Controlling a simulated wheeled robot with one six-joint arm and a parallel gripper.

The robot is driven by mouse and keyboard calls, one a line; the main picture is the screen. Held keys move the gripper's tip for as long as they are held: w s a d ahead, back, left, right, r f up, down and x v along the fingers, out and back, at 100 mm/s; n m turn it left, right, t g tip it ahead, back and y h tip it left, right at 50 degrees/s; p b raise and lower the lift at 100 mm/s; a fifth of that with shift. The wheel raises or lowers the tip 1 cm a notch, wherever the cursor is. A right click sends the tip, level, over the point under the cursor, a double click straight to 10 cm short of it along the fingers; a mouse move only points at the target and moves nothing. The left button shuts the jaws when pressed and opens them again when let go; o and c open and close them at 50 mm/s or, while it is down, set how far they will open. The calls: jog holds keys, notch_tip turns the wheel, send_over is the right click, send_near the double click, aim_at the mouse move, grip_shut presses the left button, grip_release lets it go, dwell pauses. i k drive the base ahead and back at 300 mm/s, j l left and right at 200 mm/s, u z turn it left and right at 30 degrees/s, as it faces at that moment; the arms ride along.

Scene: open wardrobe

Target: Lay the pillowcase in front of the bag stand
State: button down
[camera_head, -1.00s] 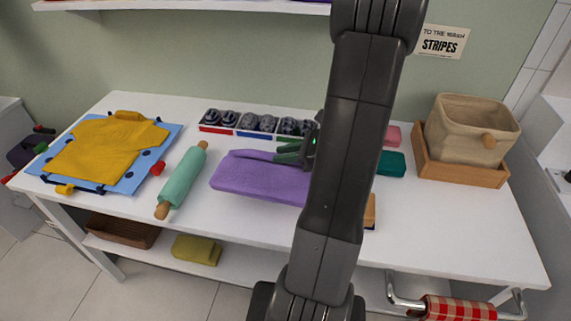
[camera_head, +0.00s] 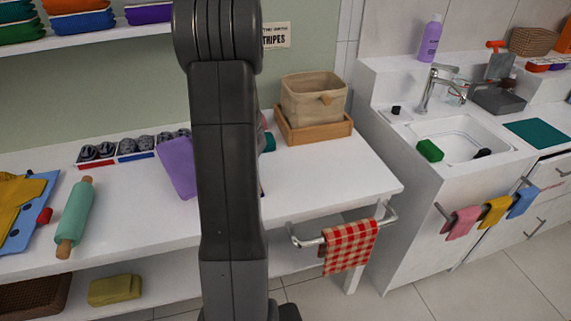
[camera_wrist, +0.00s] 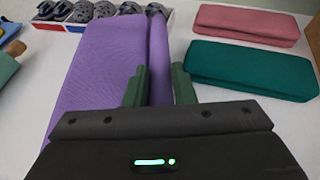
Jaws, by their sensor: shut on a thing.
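The purple folded cloth, seemingly the pillowcase (camera_head: 177,168), shows at the left of my arm in the head view. In the wrist view the pillowcase (camera_wrist: 100,70) reaches away from my gripper (camera_wrist: 158,88). The green fingers are shut on its right-hand fold. The head view hides my gripper behind my arm. The bag stand, seemingly the wooden tray (camera_head: 318,132) under a beige fabric bag (camera_head: 312,98), is at the table's right end, apart from the pillowcase. Whether the pillowcase touches the table is unclear.
Pink (camera_wrist: 245,23) and teal (camera_wrist: 250,68) folded cloths lie right of my gripper. A compartment tray (camera_head: 125,150) of dark items is behind the pillowcase. The white table (camera_head: 335,168) is clear in front of the bag stand. A checked towel (camera_head: 350,245) hangs on the front rail.

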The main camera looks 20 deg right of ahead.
aim_at(331, 176)
jog(key=l+z, duration=0.15)
jog(key=z, duration=0.2)
jog(key=l+z, duration=0.2)
jog(key=z, duration=0.2)
jog(key=l+z, duration=0.15)
jog(key=z, duration=0.2)
